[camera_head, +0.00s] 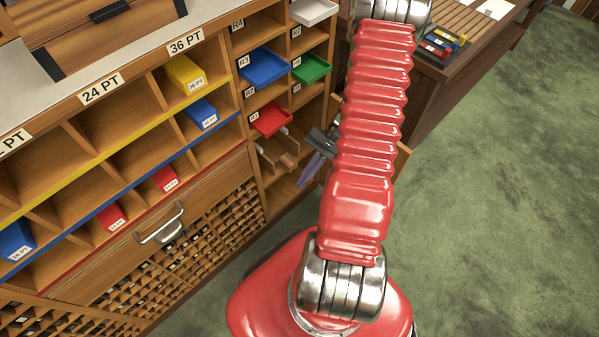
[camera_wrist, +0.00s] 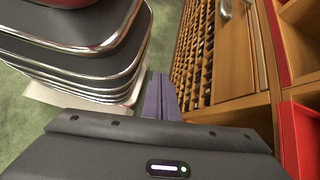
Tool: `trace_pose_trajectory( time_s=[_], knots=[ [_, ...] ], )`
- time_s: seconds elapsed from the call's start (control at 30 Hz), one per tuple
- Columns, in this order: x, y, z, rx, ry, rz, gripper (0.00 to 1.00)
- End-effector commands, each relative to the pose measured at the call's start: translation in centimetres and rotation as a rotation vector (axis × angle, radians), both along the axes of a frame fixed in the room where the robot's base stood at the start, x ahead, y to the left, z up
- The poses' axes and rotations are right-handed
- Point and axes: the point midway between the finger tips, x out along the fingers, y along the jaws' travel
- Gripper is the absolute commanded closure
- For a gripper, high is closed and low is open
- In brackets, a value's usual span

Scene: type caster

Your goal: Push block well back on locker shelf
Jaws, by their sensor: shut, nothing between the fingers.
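Several labelled blocks sit in the cubbies of the wooden shelf unit (camera_head: 97,122): a yellow block (camera_head: 184,74), a blue block (camera_head: 201,114), a red block (camera_head: 164,179), another red block (camera_head: 110,217) and a blue block at the far left (camera_head: 16,241). I cannot tell which one the task means. My gripper (camera_head: 311,170) is partly hidden by my red arm and sits in front of the lower right lockers, apart from these blocks. In the wrist view its purple fingers (camera_wrist: 161,97) are together and empty.
Lockers at the right hold a blue tray (camera_head: 263,67), a green tray (camera_head: 311,68) and a red tray (camera_head: 271,119); a red one also shows in the wrist view (camera_wrist: 302,140). A drawer handle (camera_head: 159,227) sticks out. Green floor (camera_head: 500,200) is clear at right.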

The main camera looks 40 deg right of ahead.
Motion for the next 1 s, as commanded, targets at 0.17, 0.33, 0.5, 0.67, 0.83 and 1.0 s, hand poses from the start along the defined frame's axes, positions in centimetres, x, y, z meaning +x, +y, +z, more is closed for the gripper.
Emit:
trace_pose_trajectory(
  time_s=[0.17,0.33,0.5,0.67,0.83,1.0],
  knots=[
    [-0.4,-0.4,-3.4,0.104,0.024,-0.130,1.00],
    [-0.6,-0.7,-6.5,0.198,0.036,-0.256,1.00],
    [-0.7,-1.0,-9.6,0.291,0.044,-0.385,1.00],
    [-0.7,-1.1,-12.5,0.378,0.044,-0.513,1.00],
    [-0.7,-1.3,-15.6,0.468,0.036,-0.650,1.00],
    [-0.7,-1.4,-18.8,0.554,0.019,-0.792,1.00]
  ],
)
